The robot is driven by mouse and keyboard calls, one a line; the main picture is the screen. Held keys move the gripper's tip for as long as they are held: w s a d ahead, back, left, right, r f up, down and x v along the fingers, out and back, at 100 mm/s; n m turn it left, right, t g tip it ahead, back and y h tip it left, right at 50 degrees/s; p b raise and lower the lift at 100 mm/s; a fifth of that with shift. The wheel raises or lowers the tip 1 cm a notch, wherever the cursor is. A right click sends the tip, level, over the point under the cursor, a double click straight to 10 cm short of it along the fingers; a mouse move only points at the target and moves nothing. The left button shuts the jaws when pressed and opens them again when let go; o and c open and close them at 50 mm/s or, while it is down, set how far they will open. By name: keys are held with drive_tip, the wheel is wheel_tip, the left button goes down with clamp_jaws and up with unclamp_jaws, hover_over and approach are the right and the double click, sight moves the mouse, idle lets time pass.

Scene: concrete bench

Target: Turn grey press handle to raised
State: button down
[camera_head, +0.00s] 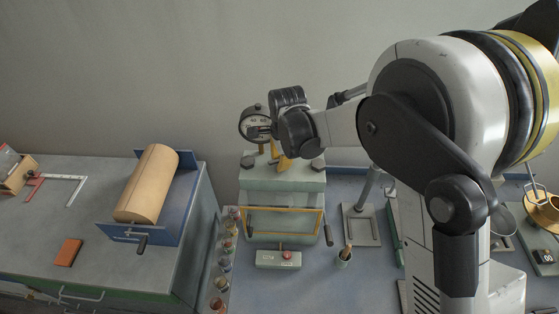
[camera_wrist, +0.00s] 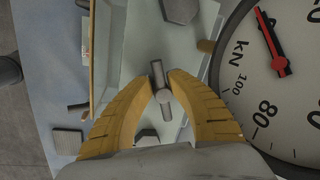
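The press (camera_head: 283,180) stands at the middle of the bench against the wall, pale green-grey with a yellow-framed front. My gripper (camera_head: 281,163) points down over its top, beside the round gauge (camera_head: 255,123). In the wrist view, the grey press handle (camera_wrist: 166,108) is a short bar with a round hub, lying nearly in line with the fingers. My gripper's two yellow fingers (camera_wrist: 161,77) converge on either side of it and appear shut on it. The handle is hidden in the head view. The gauge dial (camera_wrist: 285,90) is close on the right of the wrist view.
A blue-framed roller (camera_head: 148,185) is on the left cabinet. A stand base (camera_head: 361,226) is right of the press.

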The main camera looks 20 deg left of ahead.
drive_tip(key=shift+f+n+b, duration=0.1)
drive_tip(key=shift+n+b, duration=0.25)
drive_tip(key=shift+n, duration=0.05)
drive_tip(key=n+b, duration=0.2)
drive_tip(key=n, duration=0.1)
drive_tip(key=shift+s+d+n+g, duration=0.1)
drive_tip(key=shift+d+n+g, duration=0.1)
drive_tip(key=shift+n+g, duration=0.1)
drive_tip(key=n+b, duration=0.2)
drive_tip(key=n, duration=0.1)
drive_tip(key=n+g+b, duration=0.1)
drive_tip(key=n, duration=0.1)
drive_tip(key=shift+d+y, duration=0.25)
drive_tip(key=shift+y, duration=0.15)
drive_tip(key=n+b, duration=0.1)
drive_tip(key=n, duration=0.4)
drive_tip(key=shift+d+g, duration=0.2)
drive_tip(key=shift+g, duration=0.2)
drive_tip(key=n+b, duration=0.1)
drive_tip(key=n, duration=0.3)
drive_tip(key=shift+d+g, duration=0.15)
drive_tip(key=shift+g, duration=0.25)
drive_tip(key=shift+h, duration=0.3)
drive_tip(key=c, duration=1.2)
unclamp_jaws()
